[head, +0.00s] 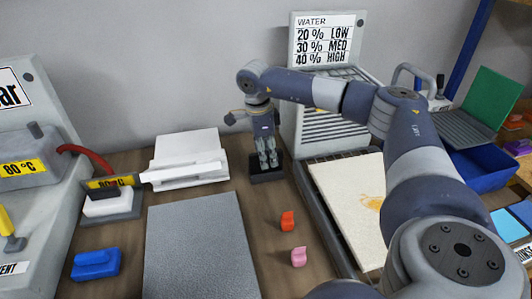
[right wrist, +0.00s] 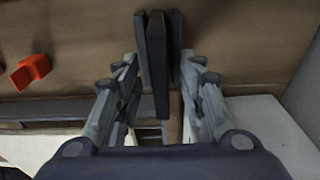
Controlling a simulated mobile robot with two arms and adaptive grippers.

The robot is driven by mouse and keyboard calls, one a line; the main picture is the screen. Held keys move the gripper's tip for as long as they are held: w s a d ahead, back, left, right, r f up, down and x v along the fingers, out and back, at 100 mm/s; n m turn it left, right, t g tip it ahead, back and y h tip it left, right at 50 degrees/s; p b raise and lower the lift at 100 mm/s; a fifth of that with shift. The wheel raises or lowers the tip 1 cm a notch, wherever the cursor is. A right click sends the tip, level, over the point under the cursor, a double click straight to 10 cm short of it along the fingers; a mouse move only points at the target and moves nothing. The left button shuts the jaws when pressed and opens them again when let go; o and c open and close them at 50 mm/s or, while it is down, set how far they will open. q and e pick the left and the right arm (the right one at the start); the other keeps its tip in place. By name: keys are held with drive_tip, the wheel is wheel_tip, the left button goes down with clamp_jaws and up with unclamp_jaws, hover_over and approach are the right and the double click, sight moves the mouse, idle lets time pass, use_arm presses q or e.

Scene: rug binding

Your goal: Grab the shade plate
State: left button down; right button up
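I take the shade plate (right wrist: 155,65) to be the thin dark plate standing between the fingers in the right wrist view. In the head view, it cannot be told apart from the small black stand (head: 267,174) under my gripper, in front of the back wall. My right gripper (head: 268,160) points straight down over that stand. In the right wrist view its grey fingers (right wrist: 158,72) lie on both sides of the dark plate, close to it. I cannot tell whether they press on it. My left gripper is not in view.
A grey mat (head: 200,250) lies front centre, with a blue block (head: 95,264) to its left. An orange piece (head: 288,220) and a pink piece (head: 299,257) lie right of it. A white stack (head: 188,160) stands behind. A cream sheet (head: 350,190) lies under my right arm.

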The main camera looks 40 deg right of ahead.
drive_tip(key=shift+f, duration=0.25)
idle(0.5)
clamp_jaws()
